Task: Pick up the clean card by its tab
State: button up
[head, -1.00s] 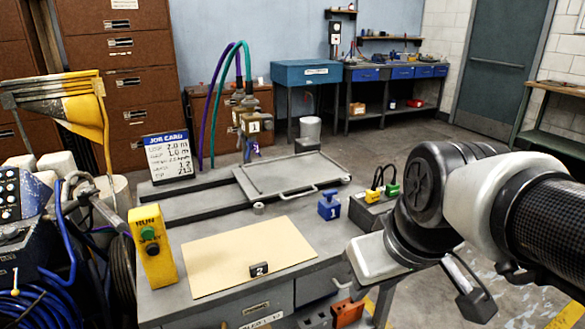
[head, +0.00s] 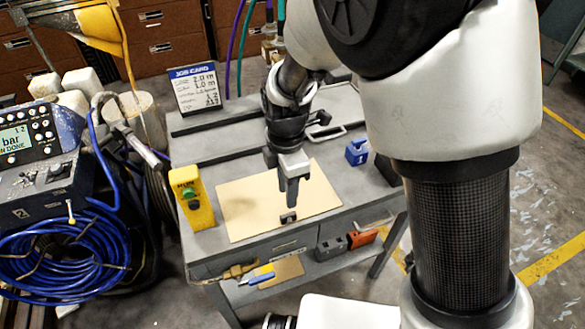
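The clean card (head: 250,207) is a flat tan sheet lying on the grey bench top. Part of the card is hidden behind my gripper.
A yellow run box (head: 194,200) stands left of the card. A blue block (head: 356,152) sits to its right. The job card sign (head: 195,88) stands behind. Below, a shelf holds another tan card (head: 279,273) and an orange block (head: 362,238). A blue hose coil (head: 60,245) lies left.

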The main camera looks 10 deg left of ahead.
aim_at(288, 214)
notch_tip(288, 214, down, 10)
jog(key=b, duration=0.7)
jog(key=shift+r, duration=0.15)
jog(key=shift+c, duration=0.2)
grip_shut()
jog(key=shift+r, duration=0.1)
jog(key=shift+r+p, duration=1.25)
jog(key=shift+r, duration=0.5)
